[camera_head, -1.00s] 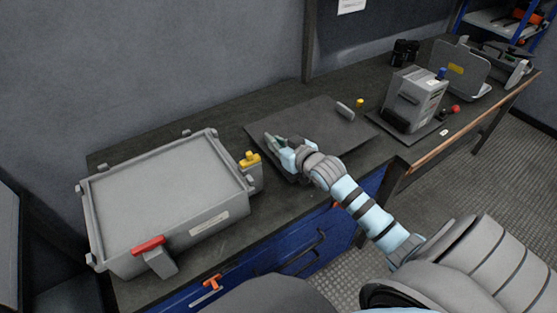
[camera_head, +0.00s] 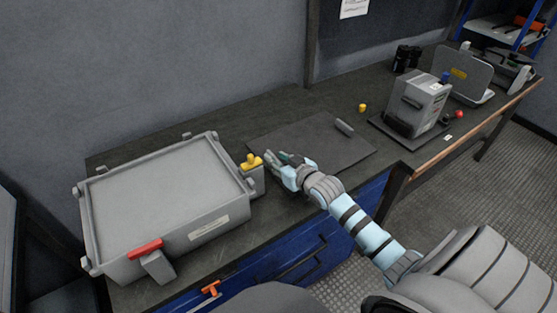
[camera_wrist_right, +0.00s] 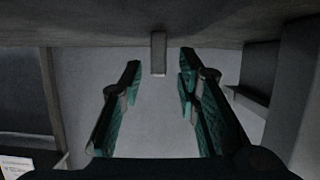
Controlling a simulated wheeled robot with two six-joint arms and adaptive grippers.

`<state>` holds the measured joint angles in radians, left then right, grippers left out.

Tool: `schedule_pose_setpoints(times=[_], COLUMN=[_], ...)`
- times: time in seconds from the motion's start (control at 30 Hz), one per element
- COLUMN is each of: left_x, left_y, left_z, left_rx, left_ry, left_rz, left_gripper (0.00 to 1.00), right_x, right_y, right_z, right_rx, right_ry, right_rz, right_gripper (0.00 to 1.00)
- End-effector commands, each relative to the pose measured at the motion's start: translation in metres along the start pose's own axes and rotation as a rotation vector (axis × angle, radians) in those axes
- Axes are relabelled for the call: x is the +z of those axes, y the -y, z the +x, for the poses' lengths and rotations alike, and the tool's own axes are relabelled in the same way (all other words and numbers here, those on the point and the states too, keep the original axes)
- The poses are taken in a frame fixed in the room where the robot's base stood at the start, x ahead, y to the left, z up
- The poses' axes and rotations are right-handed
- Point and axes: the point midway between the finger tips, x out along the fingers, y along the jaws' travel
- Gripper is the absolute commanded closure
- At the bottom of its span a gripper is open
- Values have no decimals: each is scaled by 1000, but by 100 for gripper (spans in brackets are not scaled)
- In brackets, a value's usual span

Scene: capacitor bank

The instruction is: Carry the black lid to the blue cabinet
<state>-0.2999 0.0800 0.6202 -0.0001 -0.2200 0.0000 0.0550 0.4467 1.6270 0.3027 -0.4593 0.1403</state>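A flat dark panel, which looks like the black lid (camera_head: 325,142), lies at or close to the bench top, with a grey bar handle (camera_head: 344,127) near its far right edge. My right gripper (camera_head: 275,158) is over the panel's near left part and hides some of it. In the right wrist view the fingers of the right gripper (camera_wrist_right: 160,75) are spread, and a narrow grey tab (camera_wrist_right: 158,55) shows between their tips with gaps on both sides. A blue cabinet front (camera_head: 285,262) shows under the bench. My left gripper is not in view.
A large grey box (camera_head: 205,229) with a red handle (camera_head: 146,248) stands left of the gripper; a yellow knob (camera_head: 251,161) is close beside it. Blue shelving (camera_head: 460,18) is at the far right.

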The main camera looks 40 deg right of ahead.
Motion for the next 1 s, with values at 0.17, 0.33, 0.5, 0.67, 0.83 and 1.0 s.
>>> schedule_pose_setpoints(times=[0.17,0.33,0.5,0.67,0.83,1.0], left_x=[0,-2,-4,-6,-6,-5], left_y=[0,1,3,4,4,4], left_z=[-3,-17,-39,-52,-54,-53], left_rx=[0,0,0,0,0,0], left_ry=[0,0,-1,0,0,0], left_rz=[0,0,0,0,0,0], left_gripper=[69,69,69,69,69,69], right_x=[-3,-5,-6,-5,-3,-2], right_y=[0,0,0,0,0,0], right_z=[-2,-30,-77,-112,-122,-121], right_rx=[0,0,-1,0,-1,0], right_ry=[1,3,4,3,1,0], right_rz=[-1,-4,-6,-4,0,0], right_gripper=[70,70,70,70,70,70])
